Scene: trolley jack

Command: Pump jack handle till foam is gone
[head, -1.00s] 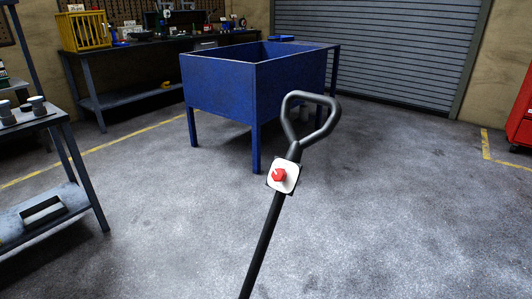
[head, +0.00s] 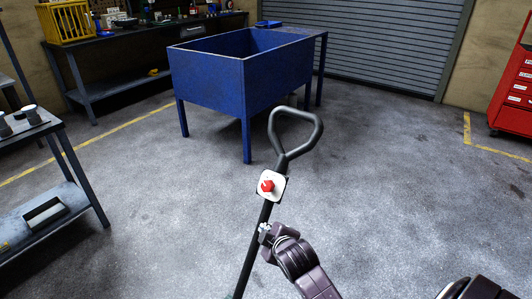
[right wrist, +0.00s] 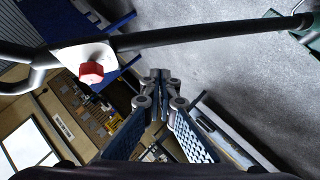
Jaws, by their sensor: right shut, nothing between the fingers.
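The jack handle is a black pole (head: 250,250) with a loop grip (head: 296,133) at its top, leaning up to the right in the head view. A white plate (head: 279,188) with a red knob (head: 267,186) sits below the loop. My right gripper (head: 264,232) is beside the pole, below the plate. In the right wrist view its fingers (right wrist: 159,80) are shut and empty, and the pole (right wrist: 210,36) crosses beyond the tips, not between them. Whether they touch it, I cannot tell. The foam is not in view, nor is my left gripper.
A blue open-topped bin on legs (head: 210,80) stands beyond the handle. A metal trolley (head: 65,150) is at the left, a workbench (head: 130,80) at the back left, a red cabinet (head: 512,90) at the right. Floor around the handle is clear.

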